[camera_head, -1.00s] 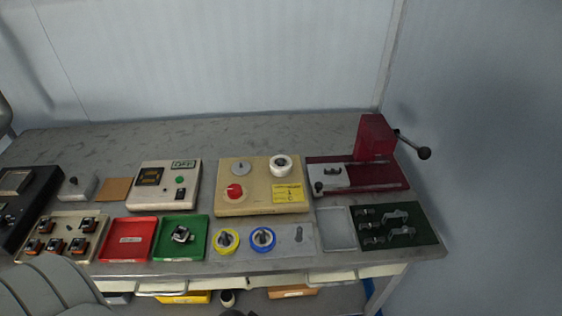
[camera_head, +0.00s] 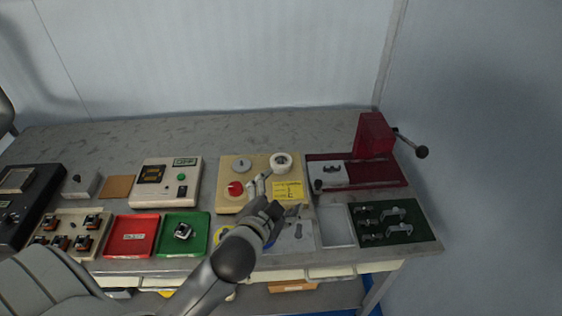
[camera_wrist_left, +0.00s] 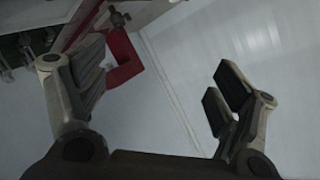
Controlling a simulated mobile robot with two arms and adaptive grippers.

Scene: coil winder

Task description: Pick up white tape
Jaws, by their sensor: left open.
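The white tape (camera_head: 281,162) is a round roll with a dark centre. It sits at the back right of the beige winder box (camera_head: 233,205), which has a red knob (camera_head: 235,188) and a yellow label. My left gripper (camera_head: 265,192) is over the front of that box, in front of the tape and apart from it. In the left wrist view the left gripper (camera_wrist_left: 160,90) has its fingers spread wide with nothing between them, and the tape does not show there. My right gripper is not in view.
Yellow tape (camera_head: 222,232) and blue tape lie on a grey plate (camera_head: 300,240), partly hidden by my left arm. Right of the box stands a red press (camera_head: 374,135). Green (camera_head: 170,240) and red (camera_head: 130,237) trays lie to the left. The back of the bench is clear.

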